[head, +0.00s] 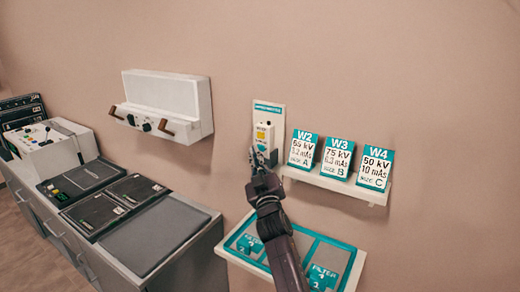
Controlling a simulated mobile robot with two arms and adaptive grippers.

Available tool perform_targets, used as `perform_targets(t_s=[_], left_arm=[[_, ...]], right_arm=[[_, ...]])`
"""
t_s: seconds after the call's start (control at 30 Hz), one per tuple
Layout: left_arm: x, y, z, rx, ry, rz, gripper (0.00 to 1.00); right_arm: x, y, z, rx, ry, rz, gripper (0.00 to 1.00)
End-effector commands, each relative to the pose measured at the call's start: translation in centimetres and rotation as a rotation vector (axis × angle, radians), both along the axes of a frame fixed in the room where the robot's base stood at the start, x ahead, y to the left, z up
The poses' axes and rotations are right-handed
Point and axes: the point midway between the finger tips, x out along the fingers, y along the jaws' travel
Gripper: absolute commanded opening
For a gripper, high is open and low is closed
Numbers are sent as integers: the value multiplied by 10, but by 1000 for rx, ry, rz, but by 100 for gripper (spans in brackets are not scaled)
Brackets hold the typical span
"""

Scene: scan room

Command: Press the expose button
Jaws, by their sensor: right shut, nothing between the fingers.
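A small white box with a yellow label (263,133) is mounted on a pale wall plate with a teal header (269,107), left of the card shelf. I cannot make out its lettering, so I cannot tell for sure that the expose button is on it. My right gripper (254,157) is shut and empty, its fingertips pointing up at the lower part of this box. The fingers partly cover that area, and I cannot tell whether they touch it. My left gripper is out of view.
A wall shelf (340,186) holds the W2 (303,150), W3 (337,158) and W4 (375,168) cards right of my gripper. A teal filter tray (236,257) lies below. A white wall unit (165,100) and a counter (170,247) with a control console (50,140) are left.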

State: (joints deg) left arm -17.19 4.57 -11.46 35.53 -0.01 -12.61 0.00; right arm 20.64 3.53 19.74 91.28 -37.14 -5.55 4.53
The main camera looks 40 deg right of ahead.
Motion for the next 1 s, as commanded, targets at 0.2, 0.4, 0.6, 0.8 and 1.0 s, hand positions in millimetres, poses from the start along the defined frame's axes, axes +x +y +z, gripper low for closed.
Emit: perform_targets(t_s=[0.2,0.4,0.6,0.8,1.0], left_arm=[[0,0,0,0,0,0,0],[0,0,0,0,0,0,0],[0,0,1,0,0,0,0],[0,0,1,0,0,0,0],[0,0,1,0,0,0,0]], right_arm=[[0,0,0,0,0,0,0],[-3,10,-1,3,0,3,0],[-11,28,0,2,-1,2,0],[-17,44,-1,2,0,2,0],[-19,47,0,0,-1,0,0]])
